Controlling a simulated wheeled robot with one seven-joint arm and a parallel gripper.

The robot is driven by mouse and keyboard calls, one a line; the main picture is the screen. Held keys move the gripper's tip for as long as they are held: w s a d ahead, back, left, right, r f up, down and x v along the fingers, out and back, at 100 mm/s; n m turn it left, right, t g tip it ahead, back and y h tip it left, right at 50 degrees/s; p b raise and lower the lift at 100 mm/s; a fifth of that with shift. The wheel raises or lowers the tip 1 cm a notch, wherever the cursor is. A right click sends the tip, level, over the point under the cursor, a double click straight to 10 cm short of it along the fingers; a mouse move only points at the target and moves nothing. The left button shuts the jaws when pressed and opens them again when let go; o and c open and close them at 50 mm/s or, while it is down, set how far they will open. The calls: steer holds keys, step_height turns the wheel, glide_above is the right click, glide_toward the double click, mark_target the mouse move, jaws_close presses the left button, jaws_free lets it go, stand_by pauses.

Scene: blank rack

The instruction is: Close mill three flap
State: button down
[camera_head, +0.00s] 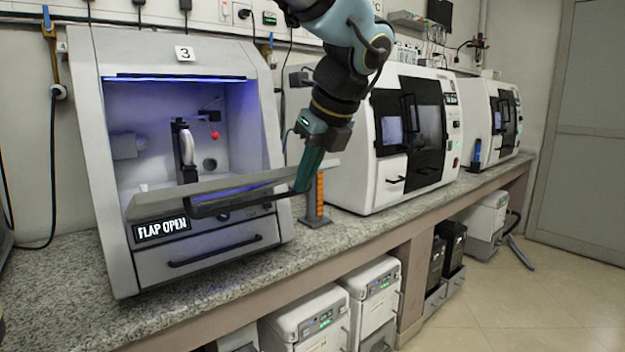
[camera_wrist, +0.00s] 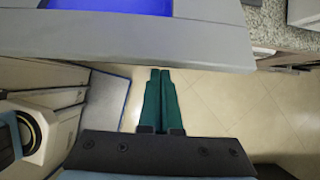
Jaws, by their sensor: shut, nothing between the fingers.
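Mill three (camera_head: 100,160) is the white machine on the left, with a "3" label on top and a lit blue interior. Its flap (camera_head: 165,197) is folded down and sticks out toward me, with a dark handle bar along its edge. A "FLAP OPEN" sign (camera_head: 162,228) shows below it. My gripper (camera_head: 303,188), with green fingers, points down at the right end of the flap; whether it touches is unclear. In the wrist view my gripper (camera_wrist: 160,73) is shut and empty, its tips close to the edge of the grey flap (camera_wrist: 150,38).
Two more white mills, a near one (camera_head: 345,150) and a far one (camera_head: 480,110), stand to the right on the speckled counter (camera_head: 60,285). An orange post (camera_head: 320,195) stands just right of mill three. White units (camera_head: 310,318) sit below. Floor is free at right.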

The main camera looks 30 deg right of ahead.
steer(key=shift+w+r, duration=0.15)
steer(key=shift+r, duration=0.25)
steer(key=shift+r, duration=0.15)
